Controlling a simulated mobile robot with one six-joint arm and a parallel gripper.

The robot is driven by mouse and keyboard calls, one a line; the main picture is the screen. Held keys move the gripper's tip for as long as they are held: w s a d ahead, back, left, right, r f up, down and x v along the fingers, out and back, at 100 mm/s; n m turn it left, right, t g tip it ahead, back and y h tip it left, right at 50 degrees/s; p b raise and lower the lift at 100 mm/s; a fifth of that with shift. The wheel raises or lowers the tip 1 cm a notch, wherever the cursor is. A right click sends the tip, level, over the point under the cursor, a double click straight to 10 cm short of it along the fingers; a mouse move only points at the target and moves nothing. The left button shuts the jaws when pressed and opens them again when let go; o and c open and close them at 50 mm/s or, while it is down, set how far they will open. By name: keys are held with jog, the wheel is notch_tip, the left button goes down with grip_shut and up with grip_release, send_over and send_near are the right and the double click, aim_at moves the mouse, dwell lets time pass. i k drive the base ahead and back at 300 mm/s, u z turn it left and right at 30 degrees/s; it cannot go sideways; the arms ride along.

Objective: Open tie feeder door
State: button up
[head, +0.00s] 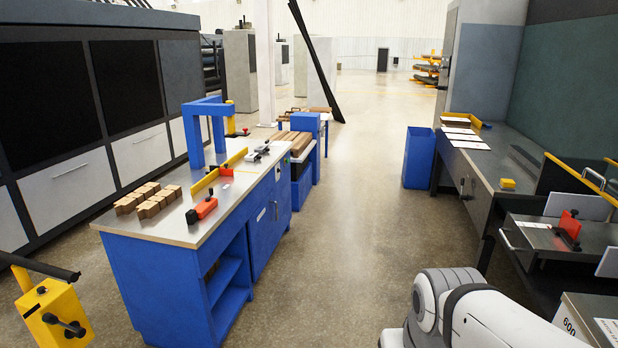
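No part in view is clearly marked as the tie feeder door. A closed blue door (263,243) with a small white label is on the right side of the blue workbench. A smaller blue unit (305,181) with brown blocks on top stands just beyond that bench; its front details are too small to tell. My white arm shows at the bottom right, apart from both. My gripper is not in view.
The steel-topped bench (180,235) carries wooden blocks (148,198) and a red tool (201,209). A yellow device (55,315) stands at the lower left. A blue bin (418,158) and dark counter are on the right. The middle aisle floor (355,220) is clear.

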aim_at(261, 224)
jog(key=z, duration=0.05)
jog(key=i, duration=1.6)
jog(key=u, duration=0.3)
jog(key=i, duration=1.7)
jog(key=u, duration=0.35)
jog(key=i, duration=1)
jog(key=u, duration=0.2)
